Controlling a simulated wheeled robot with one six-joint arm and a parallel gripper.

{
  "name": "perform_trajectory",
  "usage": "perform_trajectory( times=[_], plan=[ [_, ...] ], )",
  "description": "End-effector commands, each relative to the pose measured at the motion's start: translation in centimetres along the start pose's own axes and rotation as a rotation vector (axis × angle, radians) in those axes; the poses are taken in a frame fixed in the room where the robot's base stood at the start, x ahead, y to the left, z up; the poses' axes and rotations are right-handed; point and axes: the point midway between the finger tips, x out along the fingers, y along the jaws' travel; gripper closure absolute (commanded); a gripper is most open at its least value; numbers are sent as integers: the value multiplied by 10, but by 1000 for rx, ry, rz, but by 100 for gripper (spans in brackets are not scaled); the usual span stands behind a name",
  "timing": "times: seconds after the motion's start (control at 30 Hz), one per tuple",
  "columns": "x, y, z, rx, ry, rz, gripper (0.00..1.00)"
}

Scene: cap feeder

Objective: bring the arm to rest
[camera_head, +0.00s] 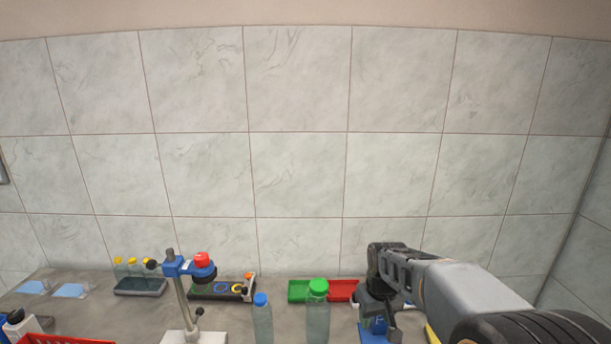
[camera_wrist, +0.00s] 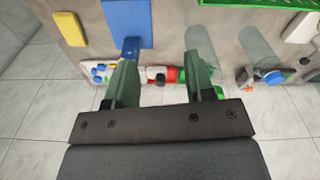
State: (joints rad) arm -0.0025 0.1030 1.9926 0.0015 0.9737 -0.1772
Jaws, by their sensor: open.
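My arm reaches in from the right in the head view, over the right part of the counter. My gripper (camera_wrist: 160,95) shows in the wrist view with its two green fingers apart and nothing between them. Beyond the fingers are the counter's edge and several small items. In the head view the fingertips are hard to make out, hidden by the arm and wrist.
A bottle with a green cap (camera_head: 318,290) and one with a blue cap (camera_head: 262,312) stand left of my arm. A stand with a blue clamp (camera_head: 176,267) is further left. A tiled wall (camera_head: 300,170) is behind.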

Motion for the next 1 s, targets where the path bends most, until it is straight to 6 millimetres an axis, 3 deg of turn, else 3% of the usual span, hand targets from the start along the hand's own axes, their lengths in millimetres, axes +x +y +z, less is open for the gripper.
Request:
perform_trajectory(
  times=[0.03, 0.2, 0.43, 0.6, 0.8, 1.0],
  plan=[
    [-10, -3, 18, 44, 25, 4, 51],
    [-29, -13, 74, 163, 103, 10, 51],
    [-44, -23, 127, 192, 208, 17, 51],
    [-58, -26, 142, 190, 284, 23, 51],
    [-73, -25, 144, 189, 345, 29, 51],
    [-75, -25, 144, 188, 352, 29, 51]
  ],
)
